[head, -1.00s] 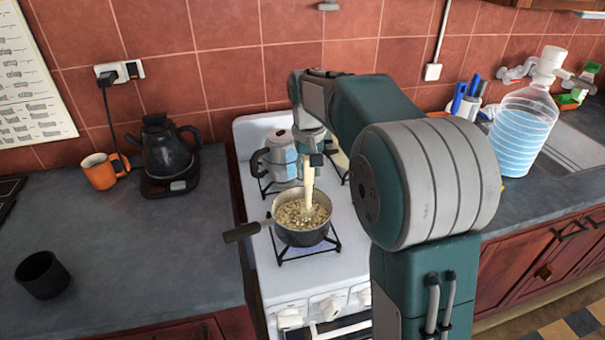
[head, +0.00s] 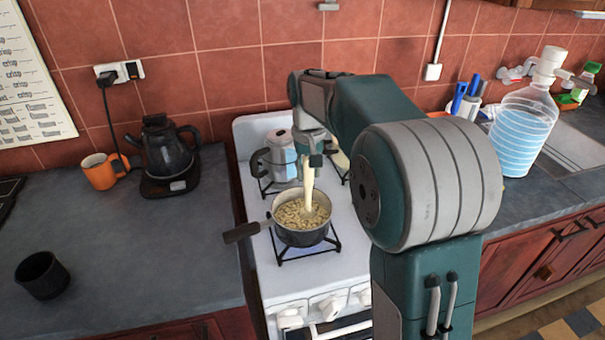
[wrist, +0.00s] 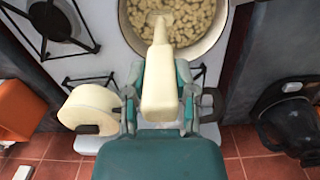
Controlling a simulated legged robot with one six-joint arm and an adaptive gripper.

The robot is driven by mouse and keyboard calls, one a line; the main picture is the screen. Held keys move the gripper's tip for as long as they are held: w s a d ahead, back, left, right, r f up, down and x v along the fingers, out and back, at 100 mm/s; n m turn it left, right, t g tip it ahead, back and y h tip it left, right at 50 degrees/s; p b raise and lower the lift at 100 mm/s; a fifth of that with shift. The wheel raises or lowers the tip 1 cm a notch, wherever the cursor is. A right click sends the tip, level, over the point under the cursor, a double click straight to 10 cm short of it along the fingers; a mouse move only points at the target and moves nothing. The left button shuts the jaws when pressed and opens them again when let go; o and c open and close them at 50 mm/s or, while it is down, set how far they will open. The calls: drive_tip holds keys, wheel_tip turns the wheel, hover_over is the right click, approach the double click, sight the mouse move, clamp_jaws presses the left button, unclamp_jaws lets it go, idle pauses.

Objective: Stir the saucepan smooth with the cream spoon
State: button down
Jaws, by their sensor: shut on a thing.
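The saucepan (head: 302,234) stands on a front burner of the white stove, its dark handle pointing left. It holds lumpy, pale food, which also shows in the wrist view (wrist: 196,20). My gripper (head: 313,160) is above the pan, pointing down. In the wrist view my gripper (wrist: 160,95) is shut on the cream spoon (wrist: 159,85) by its thick handle. The spoon (head: 309,186) hangs down into the pan, and its lower end is in the food. The spoon's tip is partly hidden by the food.
A grey pot (head: 280,158) stands on a back burner, close behind my gripper. A black kettle (head: 168,155), an orange mug (head: 99,171) and a black cup (head: 42,275) are on the left counter. A large water bottle (head: 522,122) stands at the right.

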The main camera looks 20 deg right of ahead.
drive_tip(key=shift+s+a, duration=0.1)
drive_tip(key=shift+a, duration=0.85)
drive_tip(key=shift+r, duration=0.1)
wheel_tip(320, 180, up, 7)
drive_tip(key=shift+r, duration=0.35)
idle(0.9)
